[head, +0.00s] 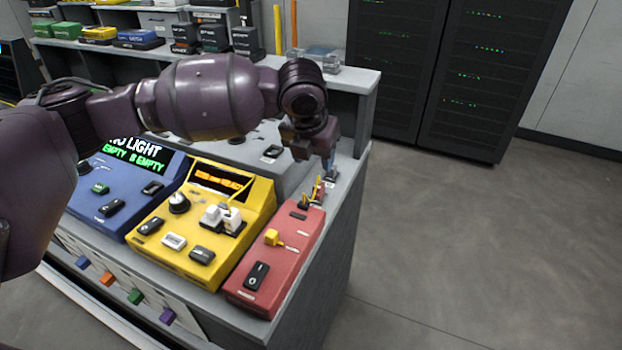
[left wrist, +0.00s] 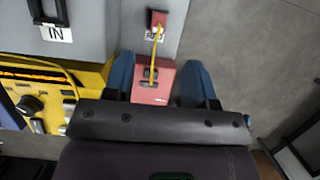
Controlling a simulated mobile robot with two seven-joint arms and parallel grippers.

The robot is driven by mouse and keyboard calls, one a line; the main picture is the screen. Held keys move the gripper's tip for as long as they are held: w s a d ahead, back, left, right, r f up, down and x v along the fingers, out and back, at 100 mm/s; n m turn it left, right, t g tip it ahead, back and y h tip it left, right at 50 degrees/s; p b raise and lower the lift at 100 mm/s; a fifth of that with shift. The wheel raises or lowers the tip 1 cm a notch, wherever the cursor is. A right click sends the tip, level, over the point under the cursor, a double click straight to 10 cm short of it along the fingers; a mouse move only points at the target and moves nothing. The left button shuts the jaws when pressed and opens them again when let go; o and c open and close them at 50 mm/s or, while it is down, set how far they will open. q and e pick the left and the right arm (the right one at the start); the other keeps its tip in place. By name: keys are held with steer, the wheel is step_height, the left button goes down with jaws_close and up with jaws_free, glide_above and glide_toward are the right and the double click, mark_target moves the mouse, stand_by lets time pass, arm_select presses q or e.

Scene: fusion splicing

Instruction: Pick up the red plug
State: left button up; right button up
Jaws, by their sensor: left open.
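The small red plug (left wrist: 157,18) shows at the top of the left wrist view, on the grey bench top with a yellow cable running from it. In the head view a small red piece (head: 320,191) with yellow cable beside it shows just below my left gripper (head: 328,168). In the left wrist view the blue fingers of my left gripper (left wrist: 158,66) are spread wide and empty. The plug lies ahead of the fingertips, roughly in line with the gap between them. The red box (left wrist: 153,92) shows between the fingers. My right gripper is not in view.
In the head view the red box (head: 262,272) has a yellow knob and a black switch. A yellow device (head: 190,260) and a blue device (head: 98,205) stand left of it. Shelves with coloured boxes line the back. The floor (head: 450,240) to the right is clear.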

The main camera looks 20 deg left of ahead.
arm_select(q)
steer(key=b, duration=0.2)
glide_above(318, 184)
steer(key=s, duration=0.2)
steer(key=x, duration=0.4)
steer(key=shift+s+f, duration=0.35)
steer(key=shift+f, duration=0.05)
steer(key=shift+w+f, duration=0.15)
steer(key=shift+f, duration=0.2)
steer(key=shift+w+f, duration=0.1)
steer(key=shift+f, duration=0.15)
steer(key=b+x, duration=0.1)
steer(key=x, duration=0.3)
steer(key=shift+f+b, duration=0.35)
steer(key=shift+f, duration=0.15)
steer(key=shift+r, duration=0.25)
jaws_close()
step_height(318, 184, up, 20)
steer(key=p, duration=0.5)
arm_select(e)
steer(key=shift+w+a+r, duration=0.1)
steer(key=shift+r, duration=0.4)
